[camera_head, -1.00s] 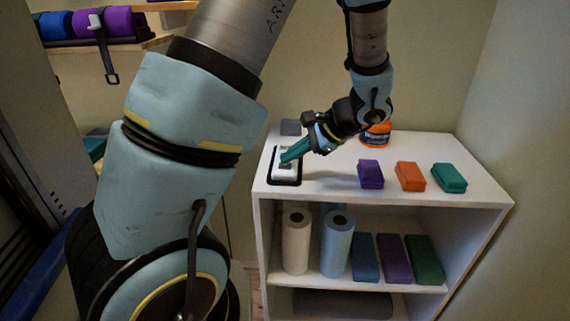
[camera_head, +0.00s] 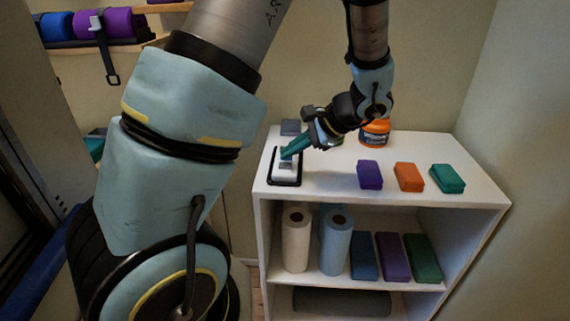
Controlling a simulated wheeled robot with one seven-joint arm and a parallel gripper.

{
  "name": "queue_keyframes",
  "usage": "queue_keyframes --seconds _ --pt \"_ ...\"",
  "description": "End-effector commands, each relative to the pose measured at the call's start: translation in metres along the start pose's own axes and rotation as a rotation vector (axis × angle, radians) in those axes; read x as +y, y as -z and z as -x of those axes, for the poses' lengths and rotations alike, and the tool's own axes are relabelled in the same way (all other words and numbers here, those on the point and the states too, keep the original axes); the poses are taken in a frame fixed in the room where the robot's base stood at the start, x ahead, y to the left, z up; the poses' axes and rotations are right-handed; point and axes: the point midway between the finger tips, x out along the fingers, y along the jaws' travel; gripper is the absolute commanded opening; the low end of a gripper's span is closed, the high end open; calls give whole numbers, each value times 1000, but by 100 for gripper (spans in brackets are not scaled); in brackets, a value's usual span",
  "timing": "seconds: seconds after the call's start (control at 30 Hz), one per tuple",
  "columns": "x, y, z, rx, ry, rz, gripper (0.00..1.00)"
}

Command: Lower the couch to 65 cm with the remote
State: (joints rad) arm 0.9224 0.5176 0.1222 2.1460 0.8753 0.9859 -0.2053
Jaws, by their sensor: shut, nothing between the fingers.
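The remote (camera_head: 285,170) is a small white device with a grey patch. It lies in a black-rimmed holder (camera_head: 286,183) at the left end of the white shelf unit's top. My gripper (camera_head: 286,154) is shut and empty, its teal fingers pointing down and left at the far part of the remote. The fingertips are at or just above it; I cannot tell if they touch. They hide part of its face, and its buttons and any display are too small to read. The couch cannot be made out for certain.
An orange tub (camera_head: 375,133) stands behind my gripper. Purple (camera_head: 369,174), orange (camera_head: 409,176) and teal (camera_head: 447,178) blocks lie along the top to the right. A small grey item (camera_head: 290,127) sits at the back left. Paper rolls and more blocks fill the shelf below.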

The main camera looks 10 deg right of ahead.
Motion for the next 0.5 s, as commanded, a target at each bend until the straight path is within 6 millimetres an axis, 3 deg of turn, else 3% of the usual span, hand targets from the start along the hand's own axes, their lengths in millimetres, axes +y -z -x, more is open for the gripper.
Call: queue_keyframes --seconds 0.5 --pt "-22 -22 30 1 0 -1 0"
